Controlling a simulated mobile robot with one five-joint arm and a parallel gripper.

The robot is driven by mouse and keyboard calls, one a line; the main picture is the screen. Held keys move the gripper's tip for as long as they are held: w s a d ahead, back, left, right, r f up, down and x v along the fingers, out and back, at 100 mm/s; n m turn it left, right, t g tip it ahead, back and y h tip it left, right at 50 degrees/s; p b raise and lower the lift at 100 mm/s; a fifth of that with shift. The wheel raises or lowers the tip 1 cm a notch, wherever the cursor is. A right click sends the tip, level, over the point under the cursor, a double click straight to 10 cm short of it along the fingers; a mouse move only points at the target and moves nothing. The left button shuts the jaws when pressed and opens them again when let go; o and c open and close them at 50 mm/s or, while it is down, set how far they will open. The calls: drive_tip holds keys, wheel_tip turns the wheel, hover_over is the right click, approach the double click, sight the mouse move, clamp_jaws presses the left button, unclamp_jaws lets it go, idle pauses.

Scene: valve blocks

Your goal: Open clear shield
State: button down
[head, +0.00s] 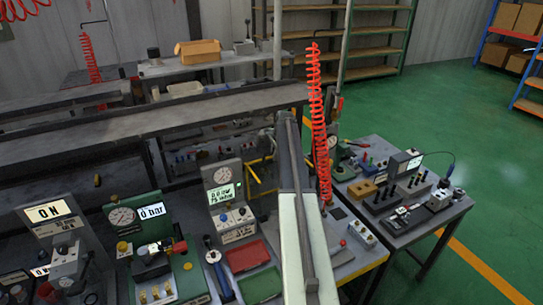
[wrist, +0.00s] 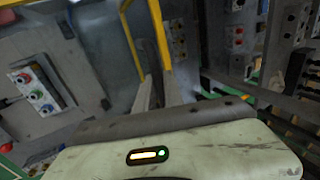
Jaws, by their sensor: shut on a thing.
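The clear shield shows by its yellow frame (head: 267,171), left of my arm in the head view. In the wrist view its yellow bars (wrist: 160,35) run down from the top edge, and the clear pane itself is hard to make out. My gripper (wrist: 157,88) has its two grey fingers at the lower end of the right yellow bar and is shut on the shield's frame. In the head view my arm hides much of that area, and I cannot tell the shield's exact angle.
A button box (wrist: 38,88) with coloured knobs lies left of the shield in the wrist view. A red coiled hose (head: 319,130) hangs right of my arm. Gauge stations (head: 225,195), a red tray (head: 247,256) and a green tray (head: 260,285) stand left. Green floor is clear at right.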

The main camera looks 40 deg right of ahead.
drive_tip(key=shift+w+d+f, duration=0.1)
drive_tip(key=shift+w, duration=0.1)
drive_tip(key=c, duration=1.5)
unclamp_jaws()
drive_tip(key=shift+o, duration=0.2)
drive_tip(key=p+v, duration=0.7)
drive_tip(key=shift+r, duration=0.4)
drive_tip(key=shift+s, duration=0.1)
